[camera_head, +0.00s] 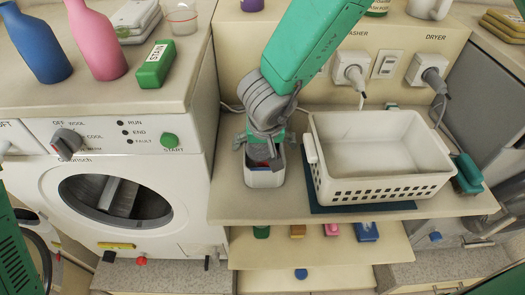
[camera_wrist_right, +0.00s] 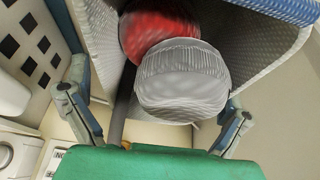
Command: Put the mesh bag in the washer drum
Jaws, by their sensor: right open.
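My right gripper (camera_head: 265,142) points down over a small white bin (camera_head: 265,178) on the shelf. Its fingers are spread, one on each side in the wrist view (camera_wrist_right: 155,118). Between and beyond them lies a rounded, pale grey ribbed bundle (camera_wrist_right: 182,80), which looks like the mesh bag. A red rounded bundle (camera_wrist_right: 158,30) lies behind it, inside the bin's textured walls. The gripper hides most of the bin's contents in the head view. The washer (camera_head: 190,190) stands at left, its round drum opening (camera_head: 115,200) showing a grey paddle inside. My left gripper is out of view.
A white basket (camera_head: 385,188) with square holes stands on a dark blue mat right of the bin. Blue (camera_head: 35,45) and pink (camera_head: 97,40) bottles and a green box (camera_head: 156,64) stand on the washer's top. Wall plugs are behind the basket.

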